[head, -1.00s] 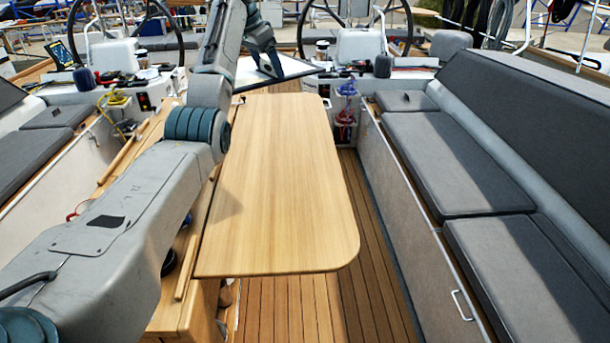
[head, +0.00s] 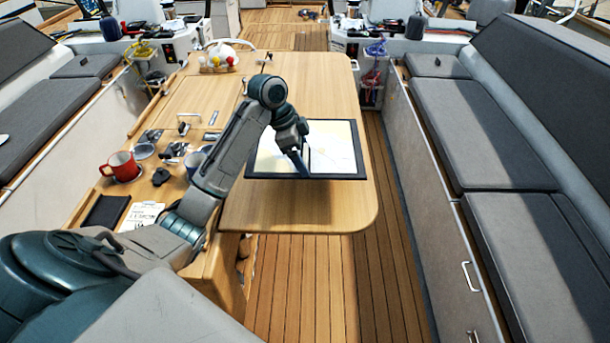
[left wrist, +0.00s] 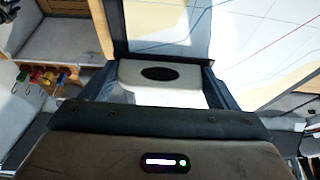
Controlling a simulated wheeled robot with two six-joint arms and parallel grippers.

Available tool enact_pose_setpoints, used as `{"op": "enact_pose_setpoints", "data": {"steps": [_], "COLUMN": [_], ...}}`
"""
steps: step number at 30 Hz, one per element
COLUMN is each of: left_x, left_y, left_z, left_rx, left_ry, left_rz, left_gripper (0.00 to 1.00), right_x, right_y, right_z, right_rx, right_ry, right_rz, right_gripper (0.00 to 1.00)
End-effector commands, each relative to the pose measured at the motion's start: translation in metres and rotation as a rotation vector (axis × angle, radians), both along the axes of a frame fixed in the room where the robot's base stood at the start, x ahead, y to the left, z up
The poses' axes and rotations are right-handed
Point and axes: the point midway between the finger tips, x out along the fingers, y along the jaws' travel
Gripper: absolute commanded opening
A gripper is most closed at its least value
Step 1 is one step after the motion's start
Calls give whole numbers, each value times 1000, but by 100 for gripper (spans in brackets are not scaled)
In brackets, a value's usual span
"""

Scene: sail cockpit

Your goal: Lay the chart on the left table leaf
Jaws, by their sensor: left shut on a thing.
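The chart (head: 336,143) is a dark-framed flat sheet with pale blue and cream areas. In the head view it is over the wooden table leaf (head: 300,212), inside its right edge, and looks about level. I cannot tell whether it touches the wood. My left gripper (head: 302,170) is shut on the chart near its front edge, with my arm hiding the left part. In the left wrist view the chart (left wrist: 255,30) fills the top, its dark rim between the fingers. My right gripper is not in view.
The front of the leaf is clear. Cushioned benches (head: 465,130) flank the table.

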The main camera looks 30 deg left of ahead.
Motion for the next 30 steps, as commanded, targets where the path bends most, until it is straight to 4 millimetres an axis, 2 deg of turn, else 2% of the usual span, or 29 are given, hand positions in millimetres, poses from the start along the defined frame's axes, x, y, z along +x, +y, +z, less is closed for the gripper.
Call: {"op": "enact_pose_setpoints", "data": {"steps": [2,9,21,30], "left_x": [-5,-6,-5,-5], "left_y": [-2,-3,-3,-2], "left_z": [-6,-48,-96,-102], "left_rx": [-1,-2,-1,1], "left_ry": [3,3,2,-1], "left_rz": [-9,-9,-8,-10], "left_gripper": [52,52,52,52], "right_x": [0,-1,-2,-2], "right_y": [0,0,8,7], "right_z": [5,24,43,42], "right_rx": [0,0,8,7], "right_ry": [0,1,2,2], "right_rz": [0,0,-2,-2], "right_gripper": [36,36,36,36]}}
